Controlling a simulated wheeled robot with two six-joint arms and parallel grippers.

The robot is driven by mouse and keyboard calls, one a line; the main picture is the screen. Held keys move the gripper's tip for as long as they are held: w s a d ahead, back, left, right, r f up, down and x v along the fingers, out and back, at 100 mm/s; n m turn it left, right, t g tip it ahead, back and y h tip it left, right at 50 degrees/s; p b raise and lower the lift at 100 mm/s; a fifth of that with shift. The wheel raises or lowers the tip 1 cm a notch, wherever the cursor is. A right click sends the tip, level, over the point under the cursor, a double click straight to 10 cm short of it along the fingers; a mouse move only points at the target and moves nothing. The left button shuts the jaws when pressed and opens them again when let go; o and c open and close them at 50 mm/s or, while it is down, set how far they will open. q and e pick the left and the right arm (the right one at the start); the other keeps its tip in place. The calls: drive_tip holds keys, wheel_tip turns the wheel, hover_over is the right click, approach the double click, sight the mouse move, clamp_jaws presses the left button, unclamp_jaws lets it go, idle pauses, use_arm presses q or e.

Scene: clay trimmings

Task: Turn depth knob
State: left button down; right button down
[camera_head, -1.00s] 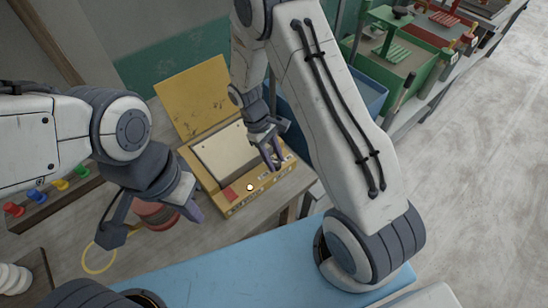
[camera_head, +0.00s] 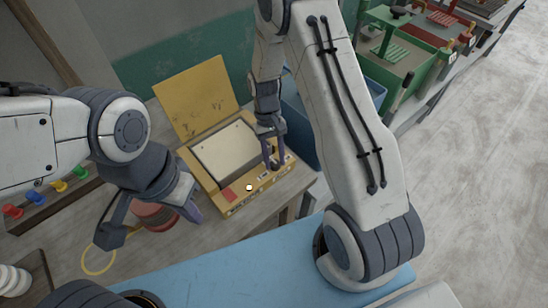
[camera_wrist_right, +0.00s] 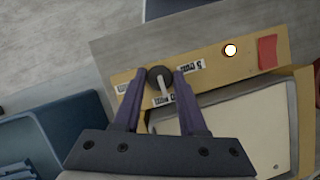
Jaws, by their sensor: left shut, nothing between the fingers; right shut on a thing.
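The yellow box (camera_head: 181,152) stands open on the bench with its lid up. The depth knob (camera_wrist_right: 156,75) is black and round with a white pointer bar, on the box's yellow front strip beside printed labels. My right gripper (camera_head: 274,166) is on that strip. In the right wrist view its purple fingers (camera_wrist_right: 159,84) stand on either side of the knob, shut on it. My left gripper (camera_head: 195,211) is shut and empty above the bench, left of the box, near a reddish round thing (camera_head: 155,215).
The strip also carries a white round spot (camera_wrist_right: 230,50) and a red block (camera_wrist_right: 267,52). A blue bin (camera_wrist_right: 70,137) stands close beside the box. A row of coloured pegs (camera_head: 59,186) and a yellow ring (camera_head: 98,260) lie to the left.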

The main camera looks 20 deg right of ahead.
idle(0.4)
drive_tip(key=c, duration=0.8)
unclamp_jaws()
drive_tip(key=shift+o, duration=0.2)
drive_tip(key=shift+w+r, duration=0.1)
drive_tip(key=shift+w+r, duration=0.15)
drive_tip(key=shift+r, duration=0.15)
drive_tip(key=b+v, duration=0.2)
drive_tip(key=v, duration=0.7)
drive_tip(key=shift+r, duration=0.35)
drive_tip(key=shift+a+b, duration=0.1)
drive_tip(key=shift+b, duration=0.2)
